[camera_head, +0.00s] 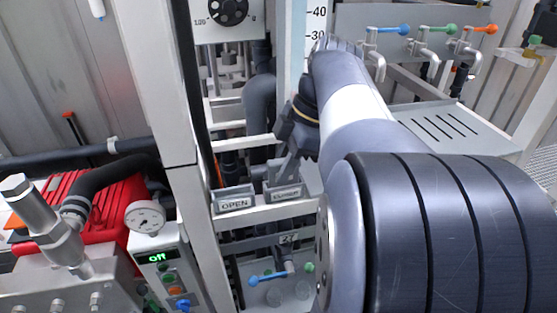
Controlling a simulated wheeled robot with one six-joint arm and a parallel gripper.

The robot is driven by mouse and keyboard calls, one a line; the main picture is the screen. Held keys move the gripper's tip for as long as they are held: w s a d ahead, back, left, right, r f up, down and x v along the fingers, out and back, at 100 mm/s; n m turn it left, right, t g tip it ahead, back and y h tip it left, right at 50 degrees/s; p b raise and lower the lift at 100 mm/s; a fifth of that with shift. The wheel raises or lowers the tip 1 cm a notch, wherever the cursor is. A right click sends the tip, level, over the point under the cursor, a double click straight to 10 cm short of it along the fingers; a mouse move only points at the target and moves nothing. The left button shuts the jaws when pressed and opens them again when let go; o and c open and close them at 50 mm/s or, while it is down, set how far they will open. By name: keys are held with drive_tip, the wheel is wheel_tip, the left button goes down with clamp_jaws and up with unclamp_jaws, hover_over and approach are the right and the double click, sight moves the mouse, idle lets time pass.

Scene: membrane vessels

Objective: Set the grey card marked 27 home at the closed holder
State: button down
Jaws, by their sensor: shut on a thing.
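My gripper (284,168) reaches down from the arm to just above and behind the right-hand holder. This closed holder (286,193) is a small grey tray on a pale rail, and its front label is small and blurred. My gripper is shut on the grey card, which is mostly hidden among the dark fingers and the holder. I cannot read a 27 on it. I cannot tell whether the card's lower edge is inside the holder or just above it.
The holder labelled OPEN (235,201) is just left on the same rail. A white upright post (170,120) stands further left, beside a control box (166,266) reading Off. Below the rail is a valve with a blue handle (267,277). Coloured taps (430,40) stand at upper right.

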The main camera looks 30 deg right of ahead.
drive_tip(key=shift+f, duration=0.3)
idle(0.6)
drive_tip(key=c, duration=1.3)
unclamp_jaws()
drive_tip(key=shift+o, duration=0.2)
drive_tip(key=v, duration=1)
drive_tip(key=shift+d+r, duration=0.2)
drive_tip(key=shift+r, duration=0.15)
drive_tip(key=shift+f, duration=0.1)
